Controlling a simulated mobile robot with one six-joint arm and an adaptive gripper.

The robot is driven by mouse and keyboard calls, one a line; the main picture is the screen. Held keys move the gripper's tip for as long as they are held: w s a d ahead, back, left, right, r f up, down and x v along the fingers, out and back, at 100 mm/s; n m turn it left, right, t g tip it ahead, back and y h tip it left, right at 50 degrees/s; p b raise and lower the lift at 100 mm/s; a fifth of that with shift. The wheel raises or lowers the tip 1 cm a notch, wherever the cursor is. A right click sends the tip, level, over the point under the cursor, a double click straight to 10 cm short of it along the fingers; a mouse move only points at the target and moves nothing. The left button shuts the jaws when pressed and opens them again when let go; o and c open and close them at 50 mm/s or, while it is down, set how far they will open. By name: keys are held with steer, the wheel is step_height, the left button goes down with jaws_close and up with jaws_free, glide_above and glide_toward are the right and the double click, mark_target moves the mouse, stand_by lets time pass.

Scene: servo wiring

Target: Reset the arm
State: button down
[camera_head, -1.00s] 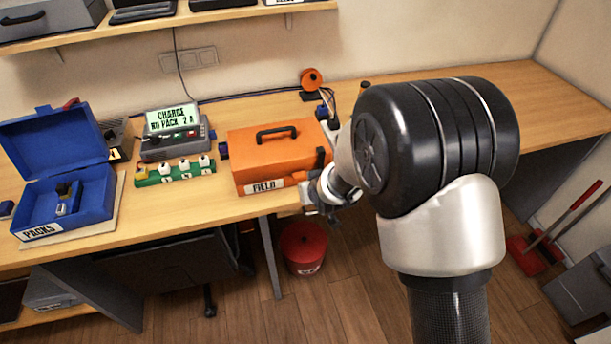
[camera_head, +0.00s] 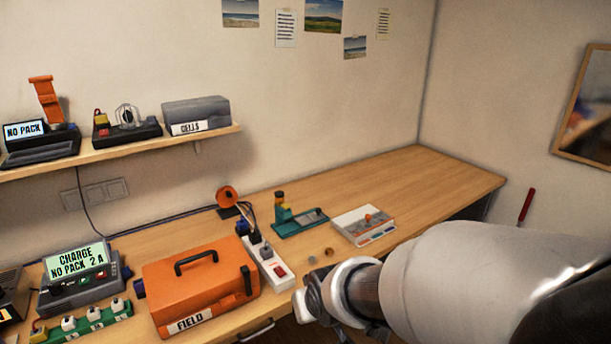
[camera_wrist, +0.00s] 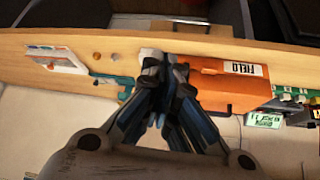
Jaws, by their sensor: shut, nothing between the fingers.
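My gripper (camera_wrist: 165,68) is in the middle of the wrist view, with its dark fingers drawn together at the tips and nothing between them. In the head view my arm comes in from the lower right and my wrist is near the front edge of the bench, right of the orange FIELD case (camera_head: 203,280). The fingers are hard to make out there. In the wrist view the orange case (camera_wrist: 225,88) is just right of the fingertips in the picture, and I cannot tell the gap between them.
A white power strip (camera_head: 270,266), a teal device (camera_head: 300,222) and a white tray (camera_head: 348,226) stand on the bench. The charger (camera_head: 80,285) and green block (camera_head: 90,322) are at left. A shelf (camera_head: 130,152) holds several devices. The bench's far right is clear.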

steer(key=s+d+r+m, duration=0.1)
steer(key=s+d+r, duration=0.2)
steer(key=s, duration=0.4)
steer(key=s+d+r+m+g+h, duration=0.1)
steer(key=s+d+r, duration=0.2)
steer(key=s+d, duration=0.3)
steer(key=s+d+r+m+g+h, duration=0.1)
steer(key=s+d, duration=0.3)
steer(key=s, duration=0.5)
steer(key=shift+s+d+r+m, duration=0.15)
steer(key=shift+d+r+m, duration=0.25)
steer(key=shift+r, duration=0.5)
